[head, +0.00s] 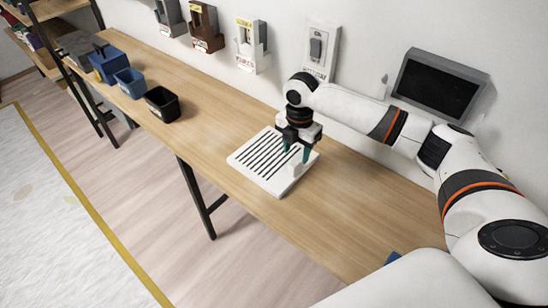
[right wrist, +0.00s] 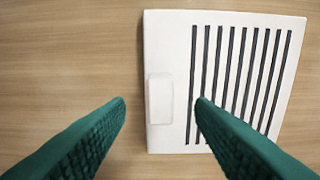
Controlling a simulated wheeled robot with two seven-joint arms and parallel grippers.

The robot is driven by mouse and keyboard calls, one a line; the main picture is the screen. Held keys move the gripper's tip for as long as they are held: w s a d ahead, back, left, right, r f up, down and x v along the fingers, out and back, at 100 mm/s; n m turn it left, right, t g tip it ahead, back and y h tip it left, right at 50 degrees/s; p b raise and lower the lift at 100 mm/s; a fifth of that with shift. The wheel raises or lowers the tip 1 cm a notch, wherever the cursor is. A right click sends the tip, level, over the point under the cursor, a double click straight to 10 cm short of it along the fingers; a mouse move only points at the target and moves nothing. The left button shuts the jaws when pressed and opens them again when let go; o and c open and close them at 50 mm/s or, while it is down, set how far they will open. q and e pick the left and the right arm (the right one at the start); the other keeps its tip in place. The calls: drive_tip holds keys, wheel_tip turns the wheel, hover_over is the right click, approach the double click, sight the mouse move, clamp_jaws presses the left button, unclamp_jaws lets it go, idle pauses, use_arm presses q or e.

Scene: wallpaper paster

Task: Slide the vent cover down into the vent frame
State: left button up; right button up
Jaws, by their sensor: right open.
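The vent cover (head: 258,160) is a flat white panel with several dark parallel slots. It lies on the wooden table below my right gripper (head: 296,150). In the right wrist view, the cover (right wrist: 285,80) has a small raised white grip block (right wrist: 160,98) along its left edge. My right gripper (right wrist: 161,100) is open, its green fingertips on either side of the block in the picture, with no contact visible. A grey frame around a dark rectangle (head: 440,85), apparently the vent frame, is on the wall at the right, empty. My left gripper is not in view.
A black bin (head: 162,104) and blue bins (head: 108,66) stand toward the table's far left end. A switch panel (head: 318,48) and several small holders (head: 250,46) are on the wall. The table (head: 345,215) right of the cover is mostly clear.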

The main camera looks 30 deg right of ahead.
sight(296, 161)
drive_tip(key=shift+w+f, duration=0.1)
drive_tip(key=shift+f, duration=0.3)
drive_tip(key=f, duration=0.4)
drive_tip(key=shift+d+f+p, duration=0.1)
drive_tip(key=shift+d+p, duration=0.1)
drive_tip(key=shift+p, duration=0.1)
drive_tip(key=shift+f, duration=0.3)
drive_tip(key=shift+c, duration=0.2)
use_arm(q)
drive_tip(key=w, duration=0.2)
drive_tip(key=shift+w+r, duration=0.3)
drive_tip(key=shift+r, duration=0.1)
use_arm(e)
clamp_jaws()
